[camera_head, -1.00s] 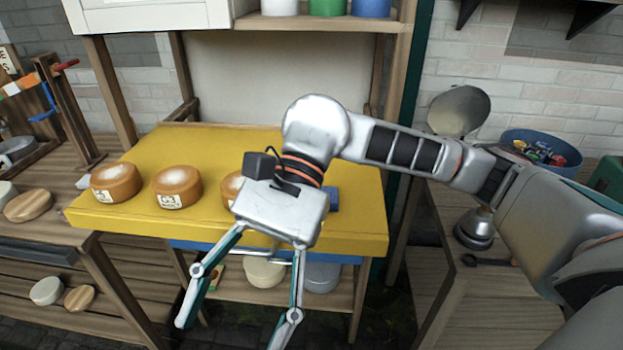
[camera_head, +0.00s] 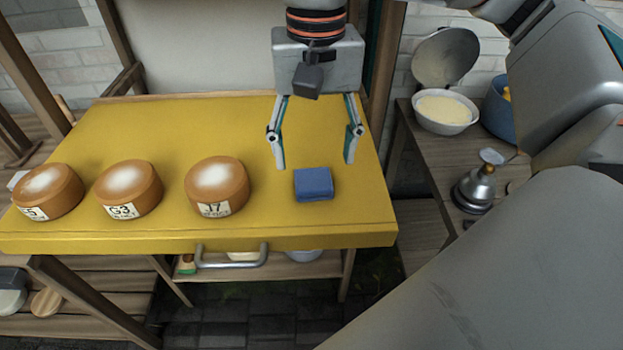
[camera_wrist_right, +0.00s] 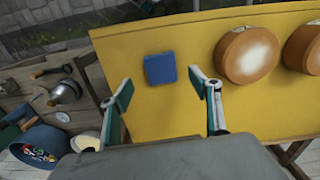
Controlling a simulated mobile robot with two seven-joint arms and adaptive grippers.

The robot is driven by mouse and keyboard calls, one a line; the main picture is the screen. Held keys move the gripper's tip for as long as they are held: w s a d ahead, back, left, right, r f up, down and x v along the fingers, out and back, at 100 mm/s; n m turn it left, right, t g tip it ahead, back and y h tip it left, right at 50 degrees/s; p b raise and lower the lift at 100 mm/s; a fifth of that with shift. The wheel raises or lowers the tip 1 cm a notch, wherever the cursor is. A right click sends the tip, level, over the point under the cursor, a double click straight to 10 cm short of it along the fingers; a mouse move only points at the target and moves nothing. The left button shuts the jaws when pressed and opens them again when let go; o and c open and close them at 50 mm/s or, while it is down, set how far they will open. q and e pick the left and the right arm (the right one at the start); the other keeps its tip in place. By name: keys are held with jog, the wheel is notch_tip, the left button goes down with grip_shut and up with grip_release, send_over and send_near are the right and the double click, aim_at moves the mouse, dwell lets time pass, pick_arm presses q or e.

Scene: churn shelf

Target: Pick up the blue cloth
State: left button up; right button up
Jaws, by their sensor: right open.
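The blue cloth (camera_head: 313,184) is a small folded square lying flat on the yellow tabletop (camera_head: 200,125), near its right end. In the right wrist view the cloth (camera_wrist_right: 160,68) lies ahead of the fingertips, toward the gap between them. My right gripper (camera_head: 315,164) is open and empty, pointing down above the table just behind the cloth in the head view. In the right wrist view its two fingers (camera_wrist_right: 160,88) are spread wide, with yellow surface between them. The cloth is apart from both fingers. My left gripper is not in view.
A drawer handle (camera_head: 231,257) is at the table's front. On the right side table are a white bowl (camera_head: 445,111), a metal bell-like item (camera_head: 476,190) and a blue tub (camera_head: 499,112).

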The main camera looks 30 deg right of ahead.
aim_at(313, 179)
jog(key=shift+w+f, duration=0.15)
jog(key=shift+f, duration=1.25)
jog(key=shift+w+f, duration=0.1)
jog(key=shift+f, duration=1.25)
jog(key=c, duration=1)
